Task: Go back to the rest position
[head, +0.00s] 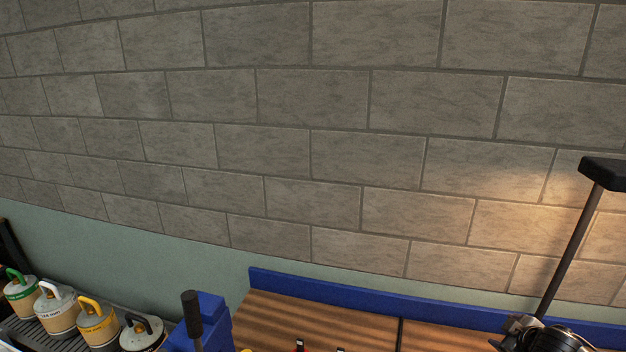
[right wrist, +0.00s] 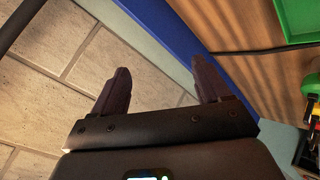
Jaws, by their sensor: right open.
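My right gripper (head: 510,335) shows at the bottom right edge of the head view, partly cut off by the frame. In the right wrist view my right gripper (right wrist: 163,82) has its two dark fingers spread wide, with nothing between them. Its fingers lie in front of the stone-block wall and the blue table edge (right wrist: 170,30). My left gripper is in neither view.
A wooden tabletop (head: 270,318) with a blue raised edge (head: 330,285) lies along the bottom. A dark pole (head: 572,250) rises at right. A green tray (right wrist: 298,20) shows in the wrist view.

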